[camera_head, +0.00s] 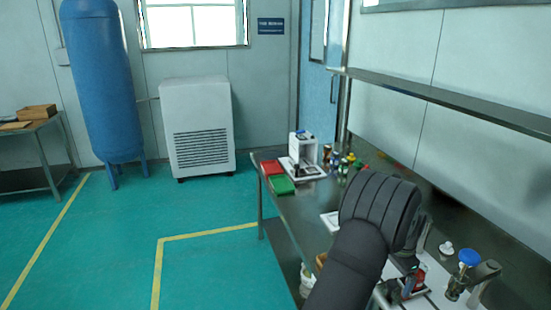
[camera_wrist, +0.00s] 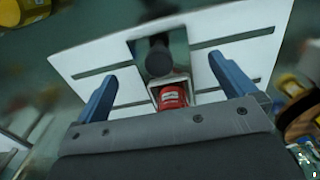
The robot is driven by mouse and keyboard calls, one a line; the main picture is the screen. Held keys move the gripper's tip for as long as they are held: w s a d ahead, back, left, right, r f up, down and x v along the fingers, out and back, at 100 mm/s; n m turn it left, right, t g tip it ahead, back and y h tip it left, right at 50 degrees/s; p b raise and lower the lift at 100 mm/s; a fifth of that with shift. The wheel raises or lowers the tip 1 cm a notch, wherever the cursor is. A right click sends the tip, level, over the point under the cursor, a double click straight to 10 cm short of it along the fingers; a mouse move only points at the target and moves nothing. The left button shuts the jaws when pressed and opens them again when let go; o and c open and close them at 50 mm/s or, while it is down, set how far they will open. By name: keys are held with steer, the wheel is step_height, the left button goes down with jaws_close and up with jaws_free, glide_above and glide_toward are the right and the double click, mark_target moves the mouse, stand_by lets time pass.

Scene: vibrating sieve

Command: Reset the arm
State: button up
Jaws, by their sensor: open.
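My gripper (camera_wrist: 168,92) shows in the wrist view with its two blue fingers wide apart. Nothing is between them. Below and beyond the fingers is a white slotted plate (camera_wrist: 85,57) with a dark round post and a red part (camera_wrist: 172,96) in its middle. In the head view my dark arm reaches over the right part of the bench (camera_head: 310,208), and my gripper is largely hidden behind it. A small red piece (camera_head: 419,276) and a white base show just beyond the arm at lower right.
A blue-capped jar (camera_head: 468,258) and a small white item (camera_head: 446,248) stand at the bench's right. A white device (camera_head: 303,149), red and green boxes (camera_head: 281,185) and small bottles stand at its far end. A shelf (camera_head: 450,100) runs above. The floor at left is free.

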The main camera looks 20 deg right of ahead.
mark_target(392, 282)
step_height(392, 282, down, 5)
steer(key=shift+r, duration=0.1)
steer(key=shift+s, duration=0.1)
stand_by(0.4)
step_height(392, 282, up, 9)
steer(key=shift+f, duration=0.2)
step_height(392, 282, down, 9)
steer(key=shift+r, duration=0.15)
steer(key=s, duration=0.2)
steer(key=shift+s+r, duration=0.1)
steer(key=shift+s, duration=0.7)
